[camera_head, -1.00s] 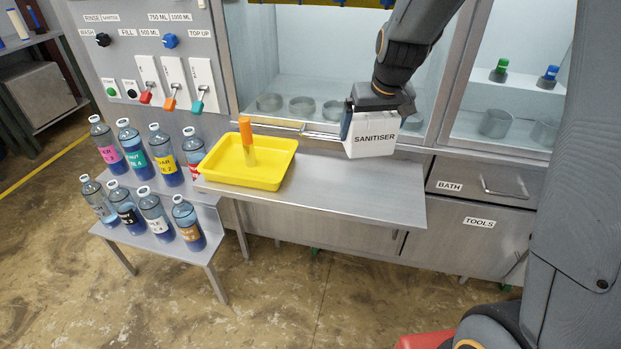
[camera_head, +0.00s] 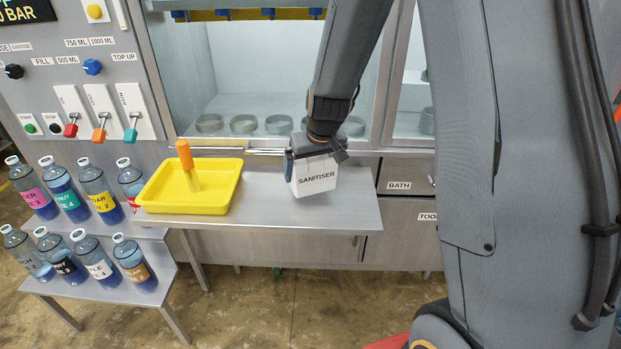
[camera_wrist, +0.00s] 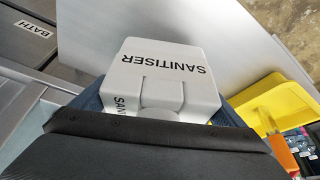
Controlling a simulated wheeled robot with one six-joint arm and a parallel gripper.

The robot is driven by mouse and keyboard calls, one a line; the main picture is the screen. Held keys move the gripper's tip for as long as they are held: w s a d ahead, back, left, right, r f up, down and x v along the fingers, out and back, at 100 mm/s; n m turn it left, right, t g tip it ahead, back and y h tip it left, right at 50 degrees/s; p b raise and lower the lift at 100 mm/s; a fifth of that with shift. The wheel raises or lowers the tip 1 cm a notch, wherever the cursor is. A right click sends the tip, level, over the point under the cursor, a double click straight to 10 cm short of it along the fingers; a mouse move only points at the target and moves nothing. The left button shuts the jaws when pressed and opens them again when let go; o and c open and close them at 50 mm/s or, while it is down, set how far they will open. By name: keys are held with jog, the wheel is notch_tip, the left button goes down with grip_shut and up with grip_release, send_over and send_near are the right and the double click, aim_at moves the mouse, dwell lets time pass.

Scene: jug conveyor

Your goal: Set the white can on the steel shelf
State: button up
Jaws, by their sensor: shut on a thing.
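The white can (camera_head: 316,178), labelled SANITISER, is held by my gripper (camera_head: 318,150) over the right part of the steel shelf (camera_head: 270,212). It looks roughly upright and slightly tilted. I cannot tell whether its base touches the shelf. In the wrist view the can (camera_wrist: 165,62) sits between the jaws of my gripper (camera_wrist: 160,110), its label upside down, with the grey shelf (camera_wrist: 245,50) beyond it. The jaws are shut on the can's upper part, which they partly hide.
A yellow tray (camera_head: 160,205) with an orange-handled tool (camera_head: 186,158) stands on the shelf's left part. Several labelled bottles (camera_head: 100,195) stand on a stepped rack further left. A cabinet with a BATH drawer (camera_head: 395,178) is behind. The shelf between tray and can is bare.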

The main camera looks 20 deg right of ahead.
aim_at(316, 161)
jog(key=shift+w+f, duration=0.1)
jog(key=shift+f, duration=1.35)
jog(key=shift+f+b, duration=0.15)
jog(key=shift+b, duration=0.25)
jog(key=o, duration=1.5)
jog(key=shift+o, duration=0.2)
jog(key=v, duration=1.2)
jog(key=s+f+g, duration=0.2)
jog(key=s, duration=0.8)
jog(key=s+f+m+g, duration=0.1)
jog(key=s+f+g, duration=0.1)
jog(key=s, duration=0.8)
jog(key=shift+s+a+f, duration=0.2)
jog(key=shift+s+f, duration=0.2)
jog(key=shift+f, duration=0.05)
